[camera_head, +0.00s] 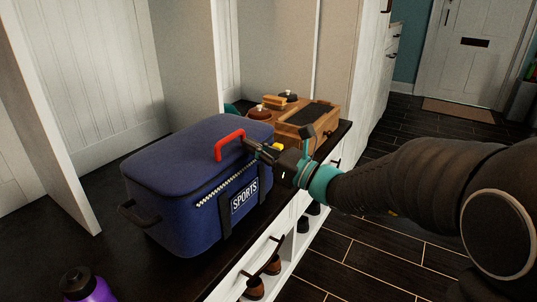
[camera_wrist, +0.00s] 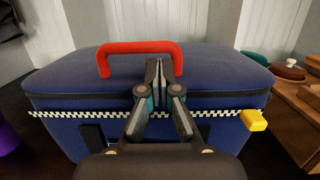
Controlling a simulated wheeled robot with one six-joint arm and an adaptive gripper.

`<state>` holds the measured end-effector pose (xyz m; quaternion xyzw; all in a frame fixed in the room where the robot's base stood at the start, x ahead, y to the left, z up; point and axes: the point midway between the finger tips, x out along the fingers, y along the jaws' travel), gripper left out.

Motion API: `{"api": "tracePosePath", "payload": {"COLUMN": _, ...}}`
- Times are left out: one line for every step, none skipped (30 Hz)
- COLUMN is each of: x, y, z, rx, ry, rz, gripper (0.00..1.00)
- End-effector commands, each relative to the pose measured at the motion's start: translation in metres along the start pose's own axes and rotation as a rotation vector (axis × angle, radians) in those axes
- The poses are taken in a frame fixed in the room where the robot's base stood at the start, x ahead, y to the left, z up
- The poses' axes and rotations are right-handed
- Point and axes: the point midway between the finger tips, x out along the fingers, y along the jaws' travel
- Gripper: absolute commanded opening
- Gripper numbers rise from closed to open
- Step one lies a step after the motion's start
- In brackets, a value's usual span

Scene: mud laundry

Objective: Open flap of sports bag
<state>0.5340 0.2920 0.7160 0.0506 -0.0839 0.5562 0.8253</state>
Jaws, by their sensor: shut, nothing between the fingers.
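The blue sports bag (camera_head: 185,205) stands on the dark bench top, with a "SPORTS" label and a checkered zip strip (camera_wrist: 75,114) on its front. Its flap (camera_head: 195,150) lies flat over the top and looks closed. A red handle (camera_head: 219,144) stands up at the flap's front edge; it also shows in the wrist view (camera_wrist: 135,46). My gripper (camera_head: 250,145) is at the bag's front upper edge. In the wrist view my gripper (camera_wrist: 158,65) is shut and empty, its fingertips just by the handle's right leg. I cannot tell whether they touch it. A yellow tab (camera_wrist: 253,120) sits at the zip's right end.
A wooden box (camera_head: 307,120) and brushes (camera_head: 275,101) stand behind the bag on the bench. A purple bottle (camera_head: 88,285) is at the near left. White panels (camera_head: 105,60) rise behind the bench. Shoes (camera_head: 255,288) sit in cubbies below; open floor lies to the right.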

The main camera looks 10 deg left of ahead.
Motion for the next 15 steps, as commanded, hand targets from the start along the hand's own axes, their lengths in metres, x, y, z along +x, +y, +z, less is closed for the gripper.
{"api": "tracePosePath", "payload": {"x": 0.0047, "y": 0.0006, "z": 0.0001, "rx": 0.000, "ry": -0.001, "rz": 0.002, "gripper": 0.00}}
{"api": "tracePosePath", "payload": {"x": 0.0066, "y": 0.0006, "z": 0.0003, "rx": 0.000, "ry": -0.001, "rz": 0.002, "gripper": 0.00}}
{"api": "tracePosePath", "payload": {"x": 0.0084, "y": 0.0006, "z": 0.0004, "rx": 0.000, "ry": -0.001, "rz": 0.002, "gripper": 0.00}}
{"api": "tracePosePath", "payload": {"x": 0.0094, "y": 0.0005, "z": 0.0004, "rx": -0.001, "ry": -0.001, "rz": 0.001, "gripper": 0.00}}
{"api": "tracePosePath", "payload": {"x": 0.0102, "y": 0.0005, "z": 0.0004, "rx": -0.001, "ry": -0.001, "rz": 0.001, "gripper": 0.00}}
{"api": "tracePosePath", "payload": {"x": 0.0108, "y": 0.0005, "z": 0.0003, "rx": -0.001, "ry": -0.001, "rz": 0.001, "gripper": 0.00}}
{"api": "tracePosePath", "payload": {"x": 0.0111, "y": 0.0004, "z": 0.0003, "rx": -0.001, "ry": -0.001, "rz": 0.001, "gripper": 0.00}}
{"api": "tracePosePath", "payload": {"x": 0.0112, "y": 0.0004, "z": 0.0003, "rx": -0.001, "ry": 0.000, "rz": 0.001, "gripper": 0.00}}
{"api": "tracePosePath", "payload": {"x": 0.0112, "y": 0.0004, "z": 0.0003, "rx": -0.001, "ry": 0.000, "rz": 0.001, "gripper": 0.00}}
{"api": "tracePosePath", "payload": {"x": 0.0112, "y": 0.0004, "z": 0.0003, "rx": -0.001, "ry": 0.000, "rz": 0.000, "gripper": 0.00}}
{"api": "tracePosePath", "payload": {"x": 0.0111, "y": 0.0004, "z": 0.0004, "rx": -0.001, "ry": 0.000, "rz": 0.001, "gripper": 0.00}}
{"api": "tracePosePath", "payload": {"x": 0.0111, "y": 0.0004, "z": 0.0004, "rx": -0.001, "ry": 0.000, "rz": 0.000, "gripper": 0.00}}
{"api": "tracePosePath", "payload": {"x": 0.0110, "y": 0.0004, "z": 0.0004, "rx": -0.001, "ry": 0.000, "rz": 0.000, "gripper": 0.00}}
{"api": "tracePosePath", "payload": {"x": 0.0110, "y": 0.0004, "z": 0.0004, "rx": -0.001, "ry": 0.000, "rz": 0.000, "gripper": 0.00}}
{"api": "tracePosePath", "payload": {"x": 0.0110, "y": 0.0003, "z": 0.0005, "rx": -0.001, "ry": 0.000, "rz": 0.000, "gripper": 0.00}}
